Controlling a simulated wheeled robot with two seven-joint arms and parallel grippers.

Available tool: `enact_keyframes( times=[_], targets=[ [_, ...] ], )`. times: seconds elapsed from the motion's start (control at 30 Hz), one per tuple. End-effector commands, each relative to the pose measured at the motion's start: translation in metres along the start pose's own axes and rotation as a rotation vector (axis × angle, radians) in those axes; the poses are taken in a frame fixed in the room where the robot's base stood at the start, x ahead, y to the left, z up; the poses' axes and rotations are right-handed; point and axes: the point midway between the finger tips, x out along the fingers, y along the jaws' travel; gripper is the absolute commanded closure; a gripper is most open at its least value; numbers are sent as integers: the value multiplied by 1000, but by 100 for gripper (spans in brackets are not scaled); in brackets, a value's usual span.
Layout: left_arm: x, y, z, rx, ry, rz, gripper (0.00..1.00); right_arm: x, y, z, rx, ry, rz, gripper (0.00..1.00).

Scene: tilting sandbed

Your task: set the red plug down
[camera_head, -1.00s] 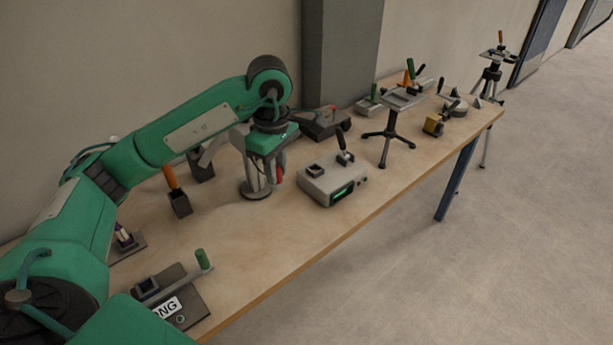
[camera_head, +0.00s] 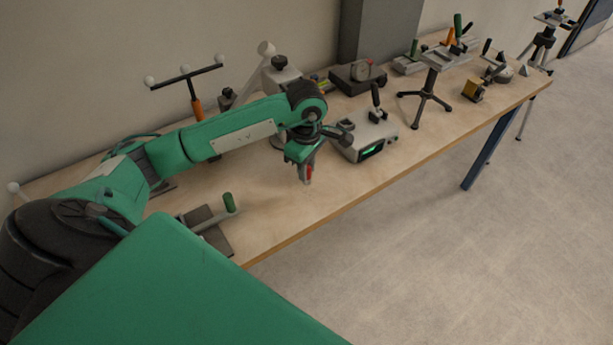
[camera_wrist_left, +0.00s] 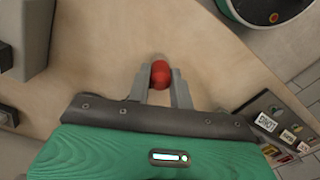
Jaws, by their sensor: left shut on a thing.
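The red plug (camera_head: 308,173) is between the fingers of my left gripper (camera_head: 304,178), low over the bare wooden table. In the left wrist view the plug (camera_wrist_left: 160,74) shows as a rounded red end, with a grey finger of my left gripper (camera_wrist_left: 160,82) on each side. The gripper is shut on it and points down. I cannot tell whether the plug's lower end touches the table. My right gripper is not in view.
The grey instrument box (camera_head: 367,141) with a green display stands just right of the gripper. A dark plate with a green-handled lever (camera_head: 229,203) lies to the left. The tabletop (camera_head: 275,215) in front is clear up to its front edge.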

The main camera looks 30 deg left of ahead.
Motion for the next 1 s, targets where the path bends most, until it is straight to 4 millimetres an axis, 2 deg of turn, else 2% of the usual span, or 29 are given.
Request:
enact_keyframes(
  times=[0.13, 0.37, 0.53, 0.77, 0.8, 0.9, 1.0],
  targets=[
    [11, -1, 0, 1, 0, -2, 100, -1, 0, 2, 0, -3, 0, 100],
    [43, -1, 0, 1, 0, -2, 100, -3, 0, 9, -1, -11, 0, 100],
    [44, 0, 0, 1, 0, 1, 100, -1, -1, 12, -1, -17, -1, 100],
    [48, 0, 0, 1, 1, 1, 100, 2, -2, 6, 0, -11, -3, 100],
    [47, 0, 0, 1, 0, 1, 72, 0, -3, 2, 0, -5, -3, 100],
    [47, 0, 0, 1, 0, 0, 57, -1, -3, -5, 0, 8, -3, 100],
    [47, 0, 0, 1, 0, 0, 57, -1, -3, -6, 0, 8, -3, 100]
  ],
)
